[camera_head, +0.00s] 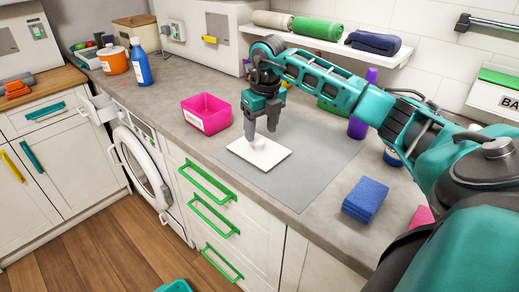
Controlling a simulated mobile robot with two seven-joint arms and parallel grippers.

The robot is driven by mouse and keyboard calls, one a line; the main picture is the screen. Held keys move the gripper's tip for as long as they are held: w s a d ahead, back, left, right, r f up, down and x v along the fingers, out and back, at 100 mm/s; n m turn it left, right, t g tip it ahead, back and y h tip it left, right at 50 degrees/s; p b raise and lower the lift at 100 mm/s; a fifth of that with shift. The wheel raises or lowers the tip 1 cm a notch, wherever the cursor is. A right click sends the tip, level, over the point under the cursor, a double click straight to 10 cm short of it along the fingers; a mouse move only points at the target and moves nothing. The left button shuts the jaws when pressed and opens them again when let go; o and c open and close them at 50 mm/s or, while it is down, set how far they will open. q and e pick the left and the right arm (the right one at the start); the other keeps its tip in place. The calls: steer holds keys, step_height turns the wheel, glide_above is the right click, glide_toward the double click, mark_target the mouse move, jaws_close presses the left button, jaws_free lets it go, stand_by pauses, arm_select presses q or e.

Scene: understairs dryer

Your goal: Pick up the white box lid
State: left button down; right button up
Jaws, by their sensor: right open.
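The white box lid (270,157) lies flat on a grey mat (313,172) on the counter. A small round white knob (258,142) stands up from its top. My right gripper (261,137) points down over the lid, with its fingertips at about the height of the knob. Its jaws are open, and I cannot tell whether they touch the knob. My left gripper is not in this view.
A pink bin (206,113) stands left of the mat. A blue sponge stack (366,199) and a purple bottle (359,124) are to its right. A shelf with rolled towels (316,31) hangs behind. The mat's front part is clear.

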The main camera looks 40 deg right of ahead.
mark_target(259, 140)
steer(key=f, duration=0.3)
steer(key=shift+w+a+f, duration=0.15)
steer(key=shift+w+a, duration=0.05)
steer(key=c, duration=1.1)
